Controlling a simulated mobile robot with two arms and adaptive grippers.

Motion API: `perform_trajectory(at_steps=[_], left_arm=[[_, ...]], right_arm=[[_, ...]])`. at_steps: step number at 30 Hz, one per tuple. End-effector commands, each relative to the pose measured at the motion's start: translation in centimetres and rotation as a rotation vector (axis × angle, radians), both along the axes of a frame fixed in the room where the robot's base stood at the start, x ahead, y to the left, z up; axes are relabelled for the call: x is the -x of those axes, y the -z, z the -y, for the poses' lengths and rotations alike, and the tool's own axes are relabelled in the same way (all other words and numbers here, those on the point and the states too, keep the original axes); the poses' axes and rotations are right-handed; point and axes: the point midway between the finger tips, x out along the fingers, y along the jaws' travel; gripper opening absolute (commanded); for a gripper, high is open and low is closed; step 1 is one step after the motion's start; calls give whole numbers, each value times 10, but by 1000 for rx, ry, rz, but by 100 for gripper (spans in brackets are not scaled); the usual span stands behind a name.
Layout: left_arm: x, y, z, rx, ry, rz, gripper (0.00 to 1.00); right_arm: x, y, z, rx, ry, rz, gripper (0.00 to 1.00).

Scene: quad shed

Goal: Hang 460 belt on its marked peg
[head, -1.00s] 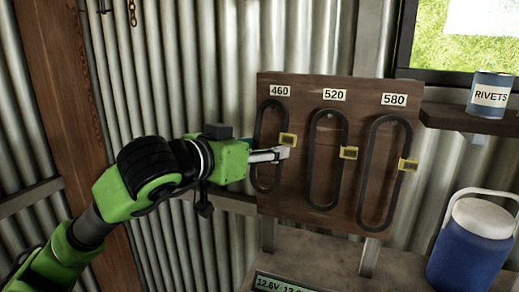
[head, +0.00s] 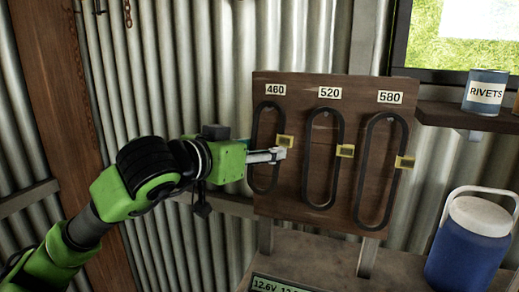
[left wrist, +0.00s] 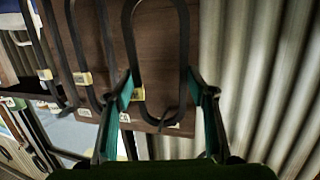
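The 460 belt (head: 257,128) is a dark upright loop under the 460 label (head: 275,89) on the brown board (head: 297,98). A yellow tag (head: 285,141) sits on its right strand. My left gripper (head: 277,154) is at the belt's middle, close to the tag, and covers part of the loop. In the left wrist view, which is upside down, the left gripper's fingers (left wrist: 161,76) are spread apart, one on each side of the belt (left wrist: 183,45). I cannot tell whether they touch it. The peg is hard to make out. My right gripper is out of view.
The 520 belt (head: 308,160) and 580 belt (head: 362,180), each with a yellow tag, hang to the right. A rivets can (head: 485,92) stands on a shelf. A blue jug (head: 468,250) and a display (head: 278,284) are below. Corrugated wall lies behind.

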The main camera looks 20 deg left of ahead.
Motion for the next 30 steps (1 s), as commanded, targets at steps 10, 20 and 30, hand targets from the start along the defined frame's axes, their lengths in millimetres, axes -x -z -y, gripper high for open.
perform_trajectory(at_steps=[10,20,30], left_arm=[[0,0,0,0,0,-1,70],[31,-7,-10,-5,-2,4,70],[95,-21,-30,-1,-3,1,70]], right_arm=[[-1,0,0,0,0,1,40],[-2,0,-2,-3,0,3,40],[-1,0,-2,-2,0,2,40]])
